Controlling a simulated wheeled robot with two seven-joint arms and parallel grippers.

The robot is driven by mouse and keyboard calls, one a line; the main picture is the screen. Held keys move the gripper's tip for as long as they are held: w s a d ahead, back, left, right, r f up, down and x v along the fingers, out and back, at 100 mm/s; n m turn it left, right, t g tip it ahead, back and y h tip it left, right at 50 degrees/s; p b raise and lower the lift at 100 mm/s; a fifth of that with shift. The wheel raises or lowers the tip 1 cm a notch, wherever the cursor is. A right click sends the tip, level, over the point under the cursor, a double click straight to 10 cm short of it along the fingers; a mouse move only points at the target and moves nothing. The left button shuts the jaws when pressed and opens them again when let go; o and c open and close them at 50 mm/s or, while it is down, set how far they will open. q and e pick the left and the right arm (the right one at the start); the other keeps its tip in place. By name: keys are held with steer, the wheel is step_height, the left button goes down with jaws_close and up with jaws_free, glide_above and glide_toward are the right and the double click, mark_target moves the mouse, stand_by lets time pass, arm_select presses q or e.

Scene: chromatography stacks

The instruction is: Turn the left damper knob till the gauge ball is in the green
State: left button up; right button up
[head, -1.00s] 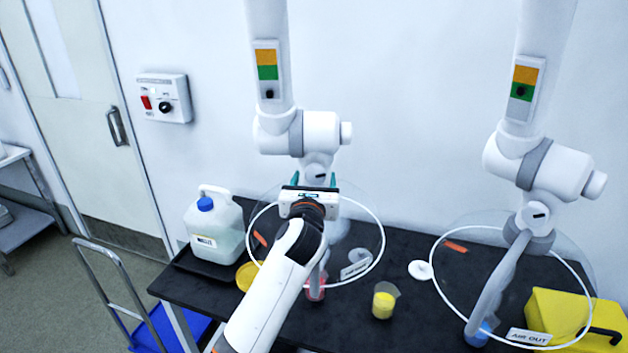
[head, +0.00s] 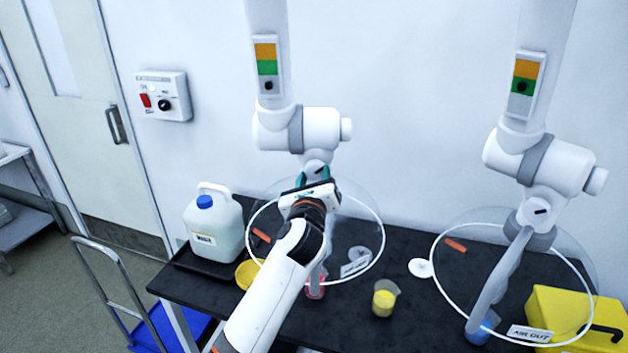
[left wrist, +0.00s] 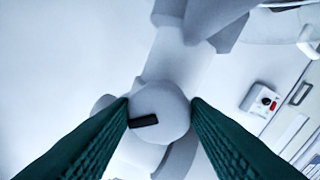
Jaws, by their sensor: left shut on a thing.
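The left damper knob (head: 315,168) is a white round knob with a black mark, low on the left extraction arm. In the left wrist view the knob (left wrist: 165,105) sits between the two teal fingers of my left gripper (left wrist: 160,104), which is shut on it. In the head view my left gripper (head: 314,178) is tilted, its right side higher. The left gauge (head: 267,67) has an orange band over a green band over a pale part. Its black ball (head: 268,86) is in the pale part, just below the green. My right gripper is not in view.
A second extraction arm (head: 540,160) stands at the right, its gauge ball (head: 521,87) in the green. Clear hoods hang over the black table (head: 400,330). A jug (head: 213,230), a yellow-filled beaker (head: 384,298) and a yellow case (head: 572,312) stand there.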

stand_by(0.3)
arm_select(q)
steer(key=o, duration=1)
steer(key=shift+c, duration=0.2)
steer(key=s+a+b, duration=0.1)
steer(key=s+b, duration=0.1)
steer(key=s, duration=1)
steer(key=shift+f, duration=0.25)
steer(key=shift+a+f, duration=0.1)
steer(key=shift+a, duration=0.05)
